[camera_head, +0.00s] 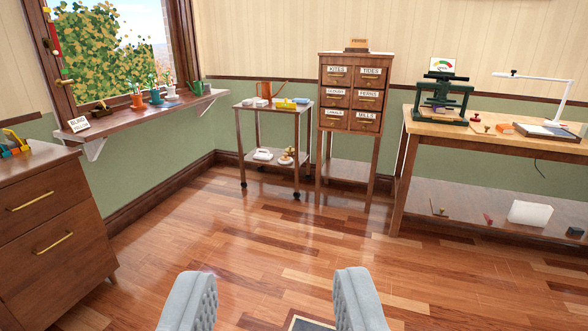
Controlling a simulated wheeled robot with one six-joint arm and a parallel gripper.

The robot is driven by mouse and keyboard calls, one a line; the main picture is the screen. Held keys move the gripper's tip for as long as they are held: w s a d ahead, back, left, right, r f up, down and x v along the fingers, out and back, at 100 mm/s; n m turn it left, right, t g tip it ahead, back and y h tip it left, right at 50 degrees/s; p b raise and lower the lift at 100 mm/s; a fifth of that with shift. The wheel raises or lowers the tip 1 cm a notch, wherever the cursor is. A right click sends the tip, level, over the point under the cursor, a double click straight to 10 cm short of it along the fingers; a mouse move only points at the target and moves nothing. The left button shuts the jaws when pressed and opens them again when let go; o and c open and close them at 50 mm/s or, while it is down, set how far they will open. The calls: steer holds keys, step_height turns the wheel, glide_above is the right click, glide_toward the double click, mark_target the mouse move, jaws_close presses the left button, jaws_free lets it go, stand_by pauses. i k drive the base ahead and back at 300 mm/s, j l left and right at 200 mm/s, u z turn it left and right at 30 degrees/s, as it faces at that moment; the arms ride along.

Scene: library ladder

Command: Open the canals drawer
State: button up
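A small brown wooden cabinet on tall legs, with labelled drawers (320,92), stands against the far wall. Its drawers sit in two columns and all look shut. The canals drawer (332,118) appears to be the bottom left one; its small label looks like CANALS, beside a drawer that reads MILLS (365,121). A small brass pull shows on its front. My gripper (274,300) is at the bottom of the view, its two grey fingers wide apart with nothing between them. It is far from the cabinet, across the floor.
A wheeled cart (272,110) with a watering can stands just left of the cabinet. A wooden workbench (490,140) with a green press and a lamp stands right. The middle floor is clear.

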mark_target(339, 116)
steer(key=i, duration=1.8)
steer(key=i+j+z, duration=0.15)
steer(key=i+z, duration=0.25)
steer(key=i, duration=0.3)
steer(key=i+j+z, duration=0.45)
steer(key=i, duration=0.25)
steer(key=i+j+z, duration=0.4)
steer(key=i+j, duration=0.15)
steer(key=i, duration=0.05)
